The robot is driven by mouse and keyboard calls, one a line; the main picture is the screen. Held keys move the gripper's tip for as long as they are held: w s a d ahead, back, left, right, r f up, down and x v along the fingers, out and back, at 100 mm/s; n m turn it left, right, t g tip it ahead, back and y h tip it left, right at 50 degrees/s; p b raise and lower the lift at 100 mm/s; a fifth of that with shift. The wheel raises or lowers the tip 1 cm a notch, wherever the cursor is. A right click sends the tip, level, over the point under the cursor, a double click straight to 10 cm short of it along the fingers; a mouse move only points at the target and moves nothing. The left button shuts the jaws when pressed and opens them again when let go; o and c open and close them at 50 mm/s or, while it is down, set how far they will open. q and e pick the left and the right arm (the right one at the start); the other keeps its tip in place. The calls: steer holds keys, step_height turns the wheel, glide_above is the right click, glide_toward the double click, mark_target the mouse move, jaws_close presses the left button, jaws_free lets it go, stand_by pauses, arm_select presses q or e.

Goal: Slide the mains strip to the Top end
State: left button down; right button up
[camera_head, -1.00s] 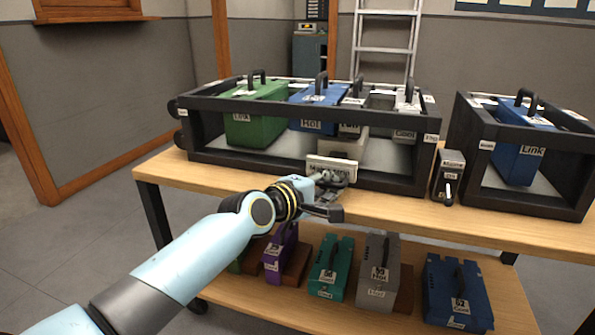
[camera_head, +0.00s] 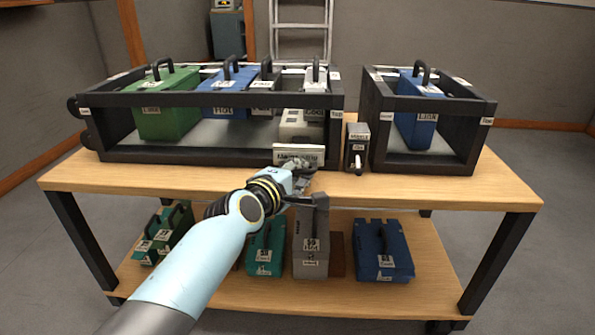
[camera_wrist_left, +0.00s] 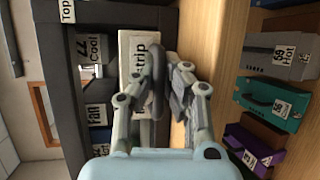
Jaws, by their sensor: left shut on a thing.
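The mains strip (camera_head: 298,154) is a white labelled block on the front of the left black rack (camera_head: 190,155), low down near the rack's right end. The rack's right end post carries a "Top" label (camera_head: 336,114). My left gripper (camera_head: 304,177) is at the front of the strip, shut on it; its fingers hide part of the grip. In the left wrist view the strip (camera_wrist_left: 134,55) lies beside my gripper's fingers (camera_wrist_left: 168,75), and the "Top" label (camera_wrist_left: 67,11) is at the upper left. My right gripper is not in view.
The rack holds a green block (camera_head: 168,115), a blue block (camera_head: 226,90) and pale blocks. Several cases sit on the lower shelf (camera_head: 345,290).

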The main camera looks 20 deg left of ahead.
arm_select(q)
steer(key=c, duration=1.6)
jaws_free()
steer(key=shift+d+r, duration=0.1)
steer(key=shift+d, duration=0.3)
steer(key=shift+c, duration=0.2)
steer(key=shift+a, duration=0.1)
steer(key=shift+s+a, duration=0.1)
steer(key=shift+s, duration=0.3)
steer(key=v, duration=1.1)
steer(key=shift+a+r, duration=0.1)
